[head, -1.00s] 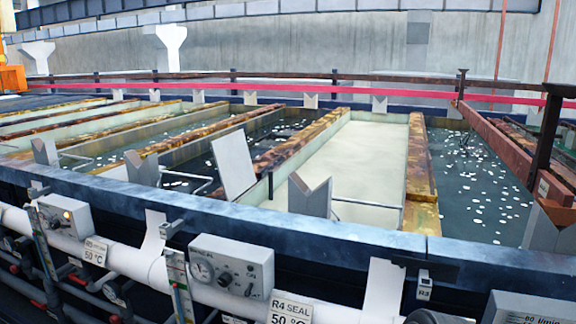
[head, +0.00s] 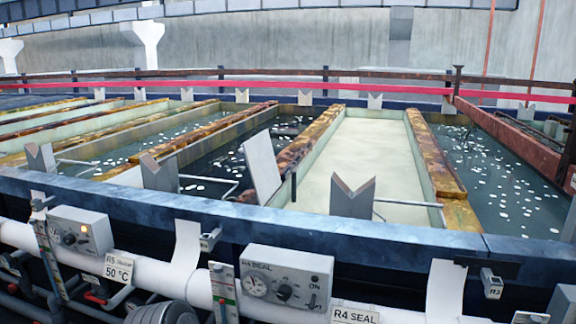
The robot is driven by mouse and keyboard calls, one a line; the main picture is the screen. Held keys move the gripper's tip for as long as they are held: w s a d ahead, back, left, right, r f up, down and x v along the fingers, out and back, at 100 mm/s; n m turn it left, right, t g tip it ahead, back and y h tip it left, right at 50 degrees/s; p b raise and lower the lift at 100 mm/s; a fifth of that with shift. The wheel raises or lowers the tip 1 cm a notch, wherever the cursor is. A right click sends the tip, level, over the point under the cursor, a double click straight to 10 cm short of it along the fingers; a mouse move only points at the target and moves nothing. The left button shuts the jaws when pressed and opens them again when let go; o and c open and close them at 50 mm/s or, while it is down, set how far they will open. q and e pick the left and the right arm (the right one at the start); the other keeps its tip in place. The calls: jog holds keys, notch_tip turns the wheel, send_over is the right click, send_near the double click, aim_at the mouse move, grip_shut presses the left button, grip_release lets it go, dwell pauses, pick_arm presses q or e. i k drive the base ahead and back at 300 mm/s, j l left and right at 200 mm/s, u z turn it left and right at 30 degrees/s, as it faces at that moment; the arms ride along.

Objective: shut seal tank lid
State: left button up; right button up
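A grey control box labelled SEAL (head: 285,280) is on the front of the tank line, with an R4 SEAL tag (head: 355,315) below it. Behind it is a long tank with a flat cream surface (head: 372,150); I cannot tell whether this is liquid or a cover. A pale flat panel (head: 262,165) stands tilted at the front of the dark tank to its left. I cannot tell whether this panel is the lid. Neither of my grippers is in view.
A blue front beam (head: 240,216) runs across the tanks' near edge, with V-notched grey posts (head: 352,198) behind it. White pipe (head: 140,275) and gauges line the front below. A tank with white floating pieces (head: 500,185) lies right. A red rail (head: 250,85) runs along the back.

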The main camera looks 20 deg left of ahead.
aim_at(258, 152)
jog(key=j+z, duration=0.1)
jog(key=j, duration=0.45)
jog(key=k+j+z, duration=0.1)
jog(key=j, duration=0.95)
jog(key=k+j+z, duration=0.15)
jog(key=j, duration=0.4)
jog(key=j+z, duration=0.1)
jog(key=j, duration=0.4)
jog(key=k+j+z, duration=0.1)
jog(key=j, duration=0.4)
jog(key=k+j, duration=0.15)
jog(key=j, duration=0.25)
jog(key=k+j, duration=0.1)
jog(key=j, duration=0.3)
jog(key=i+l+z, duration=0.55)
jog(key=i+z, duration=0.2)
